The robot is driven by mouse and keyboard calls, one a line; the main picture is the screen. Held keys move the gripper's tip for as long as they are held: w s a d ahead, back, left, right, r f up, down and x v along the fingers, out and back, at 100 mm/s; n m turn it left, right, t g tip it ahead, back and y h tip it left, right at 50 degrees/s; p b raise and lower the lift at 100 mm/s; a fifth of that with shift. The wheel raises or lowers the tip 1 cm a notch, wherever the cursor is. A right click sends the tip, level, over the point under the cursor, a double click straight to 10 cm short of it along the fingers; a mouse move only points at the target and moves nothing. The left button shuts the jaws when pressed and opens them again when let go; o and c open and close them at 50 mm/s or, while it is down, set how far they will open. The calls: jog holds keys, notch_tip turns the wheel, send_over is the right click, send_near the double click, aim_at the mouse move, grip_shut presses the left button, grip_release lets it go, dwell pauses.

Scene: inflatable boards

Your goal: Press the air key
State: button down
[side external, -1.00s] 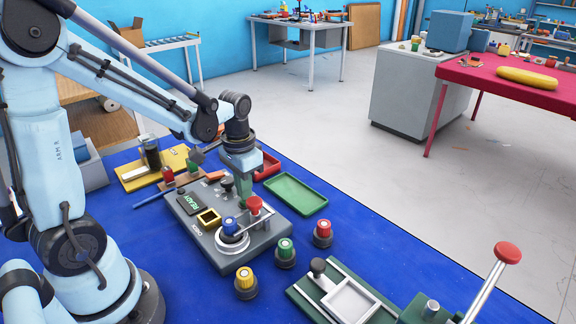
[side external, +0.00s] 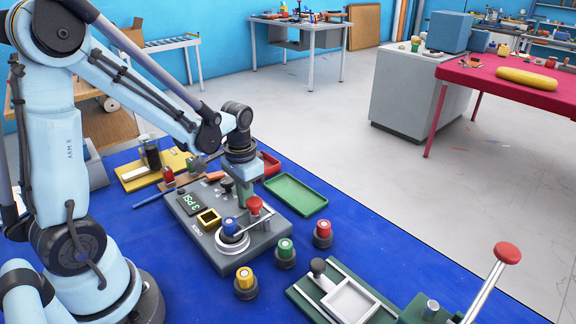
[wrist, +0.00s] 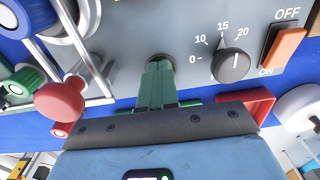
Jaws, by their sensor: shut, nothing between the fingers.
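The grey console (side external: 262,222) lies on the blue mat. Its display (side external: 192,203) reads what looks like "3 PSI". My gripper (side external: 245,204) is over the console's far right part with its green fingers shut and pointing down. In the wrist view the fingertips (wrist: 159,66) are at a dark round key (wrist: 160,57) on the grey panel and appear to touch it. The fingers hide most of this key, so I cannot read a label on it. Nothing is held between the fingers.
In the wrist view a black dial (wrist: 231,62) with numbers and an orange OFF/ON switch (wrist: 284,45) are right of the fingers. A red ball knob (wrist: 60,101) is left of them. A green tray (side external: 296,195) and several coloured caps stand near the console.

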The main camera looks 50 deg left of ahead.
jog(key=shift+f, duration=0.25)
notch_tip(320, 180, up, 14)
jog(key=shift+s+d+r, duration=0.15)
jog(key=shift+r, duration=0.1)
dwell(0.5)
dwell(0.5)
jog(key=s+d+t, duration=0.1)
jog(key=d+t, duration=0.1)
jog(key=s+d+f+t, duration=0.1)
jog(key=d, duration=0.1)
jog(key=d+f+t, duration=0.1)
jog(key=d+t, duration=0.1)
jog(key=shift+s+d+f+t, duration=0.2)
jog(key=shift+s+t, duration=0.1)
jog(key=shift+s, duration=0.1)
jog(key=shift+s+d+f+t, duration=0.2)
jog(key=shift+d+f+t, duration=0.15)
jog(key=shift+d+t, duration=0.3)
jog(key=c, duration=1.8)
grip_release()
jog(key=shift+a, duration=0.1)
